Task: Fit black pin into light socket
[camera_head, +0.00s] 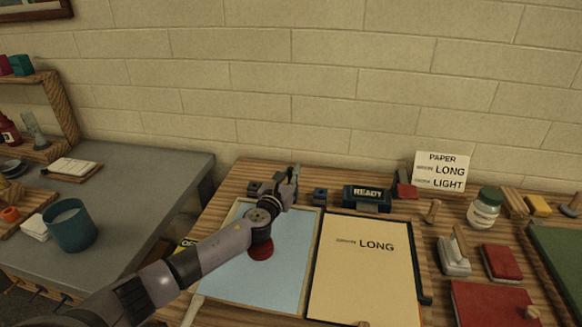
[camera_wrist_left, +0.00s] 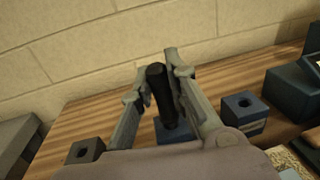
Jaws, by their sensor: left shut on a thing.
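My left gripper (camera_head: 291,176) is shut on an upright black pin (camera_wrist_left: 160,92), which shows between the fingers in the left wrist view (camera_wrist_left: 154,84). The pin's lower end is over or at a blue socket block (camera_wrist_left: 172,134) behind the fingers. I cannot tell whether it is in the hole. A dark grey socket block (camera_wrist_left: 85,151) stands to the left and a blue-grey one with an open hole (camera_wrist_left: 245,112) to the right. In the head view these side blocks show left (camera_head: 254,187) and right (camera_head: 320,196) of the gripper. I cannot tell surely which socket is the light one.
A box reading READY (camera_head: 367,198) stands right of the sockets. A sign (camera_head: 440,171) reads PAPER, LONG, LIGHT. A blue tray (camera_head: 228,280) lies under my arm, with a sheet marked LONG (camera_head: 362,275) beside it. A jar (camera_head: 485,210) and red blocks are further right.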

